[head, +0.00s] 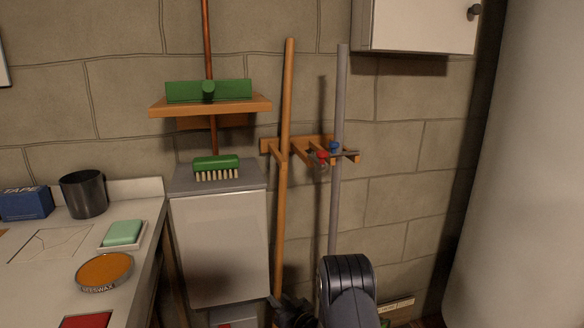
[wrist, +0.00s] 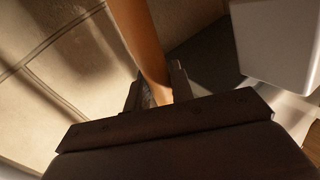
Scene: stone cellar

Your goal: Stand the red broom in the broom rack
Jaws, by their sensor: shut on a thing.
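My gripper (head: 284,302) is low at the bottom of the head view, partly cut off and overlapped by my arm. It is shut on an orange-brown wooden handle (head: 286,100), which also shows between the fingers in the wrist view (wrist: 143,40). The handle stands nearly upright, leaning slightly right at its top. No broom head shows, so I cannot confirm its red colour. The wooden broom rack (head: 310,144) is on the wall, with pegs sticking out. The held handle crosses in front of its left part; I cannot tell whether it is between pegs.
A grey handle (head: 341,100) stands at the rack's right part, near small red (head: 322,157) and blue pieces. A pale cabinet (head: 222,245) with a green brush (head: 216,163) stands left, below a wooden shelf (head: 250,103). A wall cabinet (head: 418,25) hangs upper right.

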